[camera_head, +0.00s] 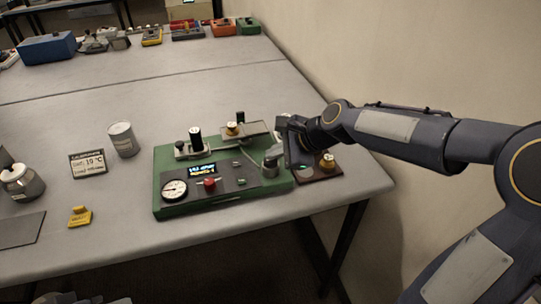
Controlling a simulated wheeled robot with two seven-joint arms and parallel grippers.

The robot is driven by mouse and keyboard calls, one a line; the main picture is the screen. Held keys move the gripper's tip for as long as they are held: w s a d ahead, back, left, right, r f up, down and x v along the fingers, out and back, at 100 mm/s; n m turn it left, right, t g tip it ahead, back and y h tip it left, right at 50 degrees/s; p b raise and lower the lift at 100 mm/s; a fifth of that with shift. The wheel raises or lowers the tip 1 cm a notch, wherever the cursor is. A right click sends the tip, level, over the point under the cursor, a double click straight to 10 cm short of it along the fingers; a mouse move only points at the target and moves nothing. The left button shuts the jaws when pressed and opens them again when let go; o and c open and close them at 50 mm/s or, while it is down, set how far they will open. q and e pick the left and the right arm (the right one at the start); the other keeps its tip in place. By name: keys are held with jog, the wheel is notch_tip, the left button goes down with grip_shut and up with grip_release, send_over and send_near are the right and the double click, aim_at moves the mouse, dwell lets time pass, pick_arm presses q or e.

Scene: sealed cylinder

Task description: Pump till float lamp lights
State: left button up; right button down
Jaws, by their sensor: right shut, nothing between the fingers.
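A green apparatus box (160,203) stands near the table's front edge. Its dark front panel bears a round white gauge (174,190), a small lit display (203,169) and a red knob (209,184). On its top are a black cylinder (195,140) and a plate with a brass-coloured knob (233,129). A grey metal cylinder (271,162) sits at its right end. My right gripper (291,160) is shut and empty beside that right end, close to the grey cylinder; whether it touches anything I cannot tell. I cannot pick out a float lamp.
A brown base with a brass-coloured knob (327,161) lies right of the box. A grey can (124,140), a small sign (88,164), a yellow block (80,216) and a metal pot (21,182) stand left. Several devices line the back. The table's middle is clear.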

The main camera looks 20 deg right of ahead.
aim_at(275, 161)
jog(key=shift+r+p, duration=0.5)
jog(key=shift+r, duration=0.3)
notch_tip(275, 161, up, 5)
jog(key=p, duration=0.5)
jog(key=shift+r, duration=0.1)
dwell(2.5)
